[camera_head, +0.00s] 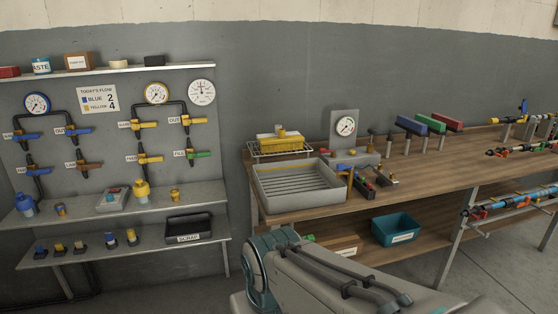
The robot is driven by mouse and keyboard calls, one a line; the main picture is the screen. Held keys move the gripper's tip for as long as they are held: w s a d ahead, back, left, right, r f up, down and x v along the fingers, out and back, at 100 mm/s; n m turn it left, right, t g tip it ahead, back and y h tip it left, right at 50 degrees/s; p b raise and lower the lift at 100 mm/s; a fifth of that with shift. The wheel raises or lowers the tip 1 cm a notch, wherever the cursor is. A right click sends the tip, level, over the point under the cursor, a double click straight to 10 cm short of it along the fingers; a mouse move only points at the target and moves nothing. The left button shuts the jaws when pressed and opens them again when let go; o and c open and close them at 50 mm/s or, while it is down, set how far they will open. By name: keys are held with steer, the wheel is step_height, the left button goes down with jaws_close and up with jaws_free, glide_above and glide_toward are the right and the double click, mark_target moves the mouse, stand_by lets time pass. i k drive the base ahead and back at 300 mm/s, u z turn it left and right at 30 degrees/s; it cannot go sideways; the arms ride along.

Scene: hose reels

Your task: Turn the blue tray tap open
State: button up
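One is at upper left (26,136), one at upper right (76,131) and one at lower left (38,171). Their small labels are too blurred to read surely, so I cannot tell which is the tray tap. Their handles lie roughly sideways. A grey ribbed tray (298,198) sits on the bench to the right, apart from the panel. My gripper is not in view; only part of my arm shows at bottom centre.
The panel also has yellow-handled taps (145,124), a green-handled tap (197,154) and a card reading blue 2, yellow 4 (98,99). Shelves below hold bottles and fittings (140,191). The wooden bench (440,172) fills the right. Floor between panel and bench is narrow.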

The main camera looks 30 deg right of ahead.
mark_target(340, 166)
steer(key=z, duration=0.05)
steer(key=i, duration=0.5)
steer(key=z, duration=0.85)
steer(key=i, duration=0.8)
steer(key=z, duration=0.1)
